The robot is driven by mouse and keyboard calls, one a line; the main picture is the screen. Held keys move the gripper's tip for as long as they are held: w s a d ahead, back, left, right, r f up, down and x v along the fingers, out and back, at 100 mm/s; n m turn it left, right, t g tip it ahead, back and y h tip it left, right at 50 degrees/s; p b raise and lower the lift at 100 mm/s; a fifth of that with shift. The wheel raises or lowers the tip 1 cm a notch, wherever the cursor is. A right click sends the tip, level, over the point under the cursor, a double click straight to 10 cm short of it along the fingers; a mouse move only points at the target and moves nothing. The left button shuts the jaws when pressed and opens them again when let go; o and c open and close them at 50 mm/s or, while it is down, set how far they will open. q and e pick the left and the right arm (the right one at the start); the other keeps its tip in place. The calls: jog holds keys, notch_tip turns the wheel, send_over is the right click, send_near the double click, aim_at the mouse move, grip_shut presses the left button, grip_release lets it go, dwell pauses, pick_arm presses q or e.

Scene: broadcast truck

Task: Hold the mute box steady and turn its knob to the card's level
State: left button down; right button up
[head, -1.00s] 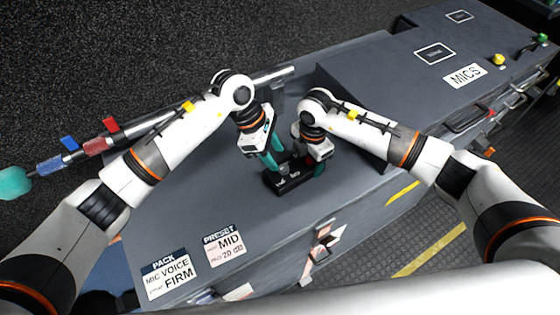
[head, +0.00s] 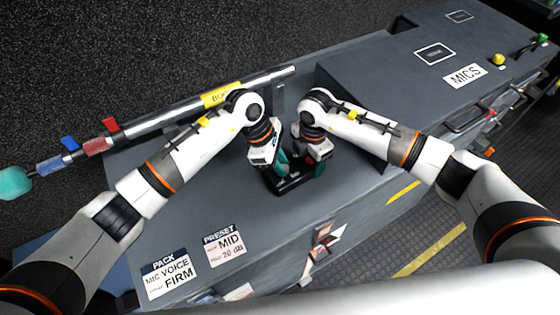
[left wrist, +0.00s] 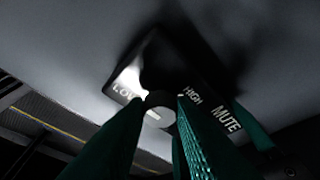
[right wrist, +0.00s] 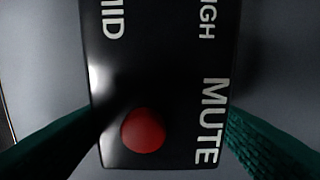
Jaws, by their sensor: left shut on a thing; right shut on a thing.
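The black mute box (head: 291,188) lies on the grey case top in the head view, largely covered by my grippers. My right gripper (right wrist: 165,140) is shut on its body, a teal finger on each side, near the red button (right wrist: 143,130) and the word MUTE. My left gripper (left wrist: 158,125) is shut on the grey knob (left wrist: 160,108), with LOW and HIGH printed around it. A pale mark shows on the knob, but I cannot tell which level it points to. The preset card (head: 225,245) reads MID.
A pack card (head: 168,274) reading MIC VOICE and FIRM lies left of the preset card. A boom pole (head: 160,122) runs along the back edge. A raised case marked MICS (head: 464,76) stands right. The front case top is mostly clear.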

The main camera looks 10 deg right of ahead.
pick_arm(q)
jog(key=shift+n, duration=0.3)
jog(key=n+t, duration=0.1)
jog(key=n, duration=0.1)
jog(key=shift+s+n, duration=0.1)
jog(key=shift+n, duration=0.2)
jog(key=n+t, duration=0.1)
jog(key=n, duration=0.2)
jog(key=shift+s+n+t, duration=0.15)
jog(key=shift+n+t, duration=0.15)
jog(key=n, duration=0.1)
jog(key=n+t, duration=0.1)
jog(key=n, duration=0.1)
jog(key=shift+s+d+n+y, duration=0.1)
jog(key=shift+s+n+y, duration=0.1)
jog(key=shift+n+y, duration=0.1)
jog(key=n+t, duration=0.1)
jog(key=n, duration=0.2)
jog(key=shift+s+d+n+y, duration=0.1)
jog(key=shift+n+y, duration=0.2)
jog(key=shift+y, duration=0.1)
jog(key=n+y, duration=0.1)
jog(key=n, duration=0.1)
jog(key=n+t, duration=0.1)
jog(key=n, duration=0.2)
jog(key=shift+d+y, duration=0.2)
jog(key=shift+y, duration=0.2)
jog(key=shift+d+n+y, duration=0.15)
jog(key=shift+n+y, duration=0.65)
jog(key=shift+n, duration=1.4)
